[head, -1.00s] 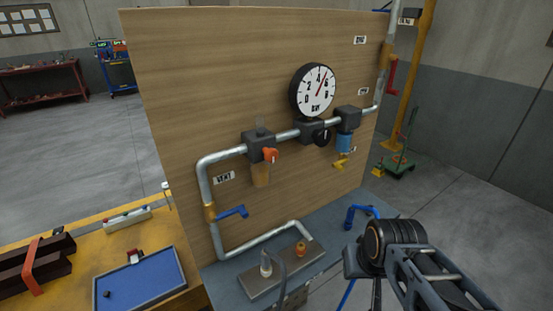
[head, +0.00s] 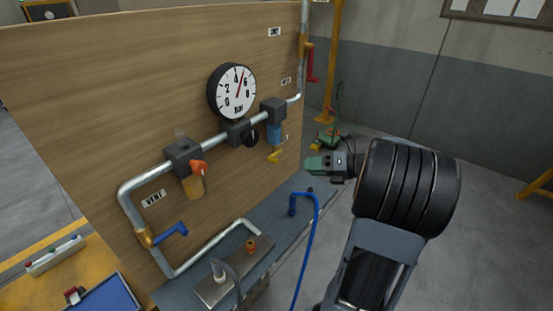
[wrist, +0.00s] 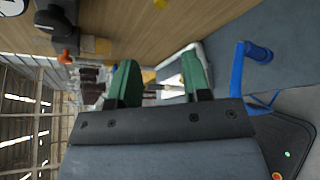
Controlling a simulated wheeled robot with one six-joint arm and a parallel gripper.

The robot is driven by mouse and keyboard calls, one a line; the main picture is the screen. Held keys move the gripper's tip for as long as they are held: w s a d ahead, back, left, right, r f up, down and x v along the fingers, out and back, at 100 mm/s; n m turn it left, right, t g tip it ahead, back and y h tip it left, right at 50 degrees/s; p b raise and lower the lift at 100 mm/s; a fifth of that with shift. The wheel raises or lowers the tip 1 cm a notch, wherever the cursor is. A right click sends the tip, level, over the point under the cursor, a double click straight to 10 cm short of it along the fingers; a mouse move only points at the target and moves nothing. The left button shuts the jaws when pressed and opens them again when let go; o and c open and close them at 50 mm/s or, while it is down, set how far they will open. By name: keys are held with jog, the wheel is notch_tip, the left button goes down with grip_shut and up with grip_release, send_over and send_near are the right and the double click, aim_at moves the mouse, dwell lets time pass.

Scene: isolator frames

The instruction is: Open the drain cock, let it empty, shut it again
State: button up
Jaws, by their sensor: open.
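A yellow cock handle (head: 275,156) hangs under the blue bowl (head: 274,133) on the wooden panel, and looks like the drain cock. A yellow piece at the top edge of the wrist view (wrist: 160,4) may be the same handle. My gripper (head: 312,166) has green fingers and is to the right of the yellow handle, apart from it. In the wrist view its fingers (wrist: 161,76) are spread with nothing between them. The bowl contents are too small to judge.
A dial gauge (head: 232,91) reads between 4 and 6. A blue lever (head: 171,231) is on the left pipe and a red lever (head: 310,63) on the upright pipe. A blue hose (head: 306,248) rises from the bench below my gripper.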

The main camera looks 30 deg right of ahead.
aim_at(276, 161)
jog(key=shift+m+t, duration=0.5)
jog(key=shift+m, duration=0.3)
jog(key=x, duration=0.4)
jog(key=p+x, duration=0.1)
jog(key=x, duration=0.3)
jog(key=w+d+x, duration=0.1)
jog(key=x, duration=0.3)
jog(key=shift+w+a+r+p, duration=0.1)
jog(key=shift+w+a+p, duration=0.05)
jog(key=shift+a+p, duration=0.15)
jog(key=shift+c, duration=0.2)
jog(key=c, duration=0.7)
